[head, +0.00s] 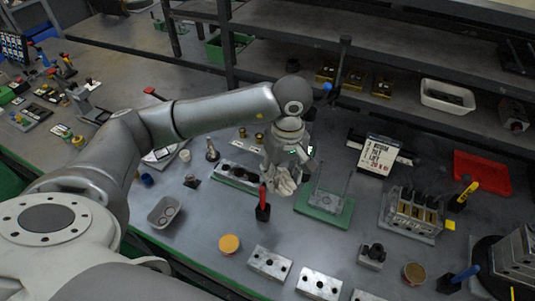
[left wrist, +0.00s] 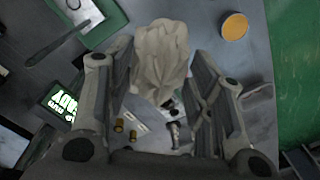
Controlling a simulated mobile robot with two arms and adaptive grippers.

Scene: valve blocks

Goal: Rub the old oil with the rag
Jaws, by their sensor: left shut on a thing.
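My left gripper (head: 284,168) is pointing down over the middle of the bench. It is shut on a crumpled whitish rag (head: 284,184), which hangs below the fingers. In the left wrist view the rag (left wrist: 160,55) bulges between the two fingers (left wrist: 162,75). The rag is left of a grey metal plate on a green base (head: 325,216). I cannot tell whether the rag touches the bench. No patch of old oil can be made out for certain. My right gripper is not in view.
A red-and-black tool (head: 263,204) stands close to the rag. Metal blocks (head: 270,262) and a yellow disc (head: 229,244) lie in front. A grey tray (head: 164,211) is at left, a sign (head: 388,156) and a valve block (head: 412,213) at right. Shelves (head: 350,40) rise behind.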

